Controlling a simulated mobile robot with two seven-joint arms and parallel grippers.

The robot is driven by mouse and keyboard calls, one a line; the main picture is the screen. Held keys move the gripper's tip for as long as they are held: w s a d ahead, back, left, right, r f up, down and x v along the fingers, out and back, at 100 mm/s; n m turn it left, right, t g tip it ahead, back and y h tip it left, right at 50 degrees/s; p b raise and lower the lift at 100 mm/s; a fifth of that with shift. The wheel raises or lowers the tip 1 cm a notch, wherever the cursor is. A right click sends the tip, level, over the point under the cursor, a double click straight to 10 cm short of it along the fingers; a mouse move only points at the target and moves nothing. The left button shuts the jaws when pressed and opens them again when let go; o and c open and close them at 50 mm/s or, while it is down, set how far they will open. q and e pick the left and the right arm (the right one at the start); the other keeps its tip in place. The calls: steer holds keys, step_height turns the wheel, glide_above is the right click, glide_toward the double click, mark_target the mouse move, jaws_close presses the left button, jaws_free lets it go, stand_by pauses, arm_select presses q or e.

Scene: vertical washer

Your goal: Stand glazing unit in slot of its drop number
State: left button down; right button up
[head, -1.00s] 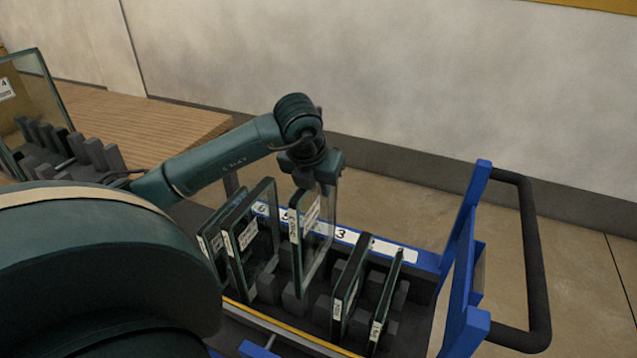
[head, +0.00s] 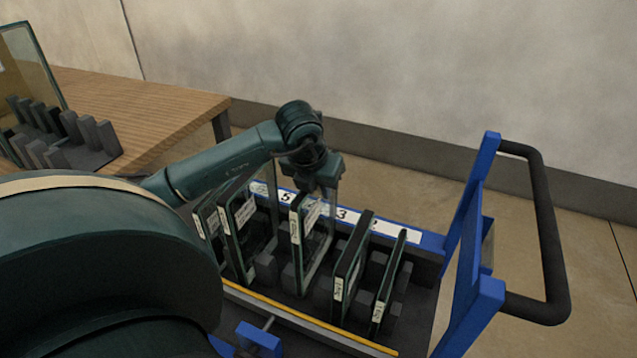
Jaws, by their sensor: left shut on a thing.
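My left gripper (head: 318,178) is shut on the top edge of a glazing unit (head: 315,238), a dark-edged glass pane with white labels. The pane stands upright among the dark slot blocks of the blue trolley, near the middle of the row. Whether its lower edge rests on the slot floor is hard to tell. A white number strip (head: 400,232) runs along the trolley's far side; 5, 3 and 2 show, and the pane and gripper cover the part between 5 and 3. My right gripper is not in view.
Two glazing units (head: 238,235) stand left of the held pane, and two more (head: 350,268) stand right of it. The blue trolley end frame (head: 470,240) with a black handle rises at right. A wooden table (head: 150,105) with a dark rack (head: 65,135) is at left.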

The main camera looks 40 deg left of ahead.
mark_target(319, 217)
arm_select(q)
steer(key=shift+w+f+b, duration=0.1)
steer(key=shift+f+b, duration=0.25)
steer(key=shift+f, duration=0.3)
steer(key=shift+f+b, duration=0.85)
steer(key=shift+f, duration=0.4)
steer(key=shift+f+b, duration=1.15)
steer(key=shift+f, duration=0.45)
steer(key=shift+a+f+b, duration=0.1)
steer(key=shift+f+b, duration=0.75)
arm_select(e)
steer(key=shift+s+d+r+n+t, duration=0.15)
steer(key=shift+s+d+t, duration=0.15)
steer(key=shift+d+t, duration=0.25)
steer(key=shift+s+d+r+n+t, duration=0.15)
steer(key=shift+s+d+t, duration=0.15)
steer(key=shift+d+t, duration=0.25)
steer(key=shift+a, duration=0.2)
